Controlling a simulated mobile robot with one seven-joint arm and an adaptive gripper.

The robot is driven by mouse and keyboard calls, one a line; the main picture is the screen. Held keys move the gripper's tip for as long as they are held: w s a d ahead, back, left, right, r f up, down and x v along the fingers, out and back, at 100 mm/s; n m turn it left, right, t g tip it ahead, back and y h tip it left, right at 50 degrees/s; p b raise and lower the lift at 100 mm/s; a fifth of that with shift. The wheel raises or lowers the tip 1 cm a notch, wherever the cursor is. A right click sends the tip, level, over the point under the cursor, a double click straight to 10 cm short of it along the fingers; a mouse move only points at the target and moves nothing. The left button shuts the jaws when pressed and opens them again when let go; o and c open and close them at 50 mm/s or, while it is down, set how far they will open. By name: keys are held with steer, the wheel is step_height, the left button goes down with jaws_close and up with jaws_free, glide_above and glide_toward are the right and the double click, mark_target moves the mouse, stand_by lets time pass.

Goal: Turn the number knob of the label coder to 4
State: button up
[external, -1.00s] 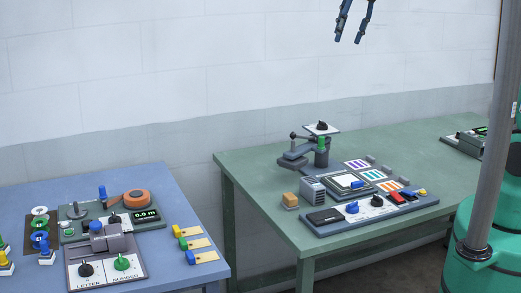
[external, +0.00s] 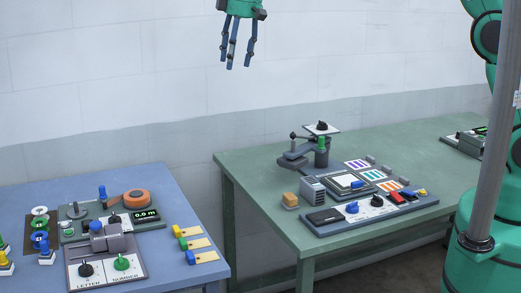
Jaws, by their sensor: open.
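The label coder (external: 107,247) stands at the front of the blue table in the lower left of the external view. Its white front panel has a black knob (external: 86,269) over the word LETTER and a green number knob (external: 122,263) over the word NUMBER. The digits around the green knob are too small to read, so I cannot tell its setting. My gripper (external: 237,60) hangs in the air at the top middle, fingers pointing down, open and empty. It is well above and to the right of the coder, touching nothing.
Behind the coder is a unit with an orange roll (external: 137,198) and a display reading 0.0 m. Coloured pegs on yellow strips (external: 201,243) lie to its right, and spools (external: 40,236) to its left. A green table (external: 260,177) with other devices stands right, across a gap.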

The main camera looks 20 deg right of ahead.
steer(key=s+a+f+n, duration=0.1)
steer(key=a+f, duration=0.2)
steer(key=a, duration=0.3)
steer(key=s+a+f+n, duration=0.1)
steer(key=a+f, duration=0.2)
steer(key=a, duration=0.3)
steer(key=n+g+h+p, duration=0.1)
steer(key=n+g+p, duration=0.15)
steer(key=n, duration=0.25)
glide_above(121, 258)
step_height(121, 258, down, 23)
steer(key=shift+w+a+f+t, duration=0.1)
steer(key=shift+t, duration=0.35)
steer(key=shift+f, duration=0.1)
steer(key=shift+f+p, duration=0.3)
steer(key=shift+f, duration=6.5)
steer(key=c, duration=1.2)
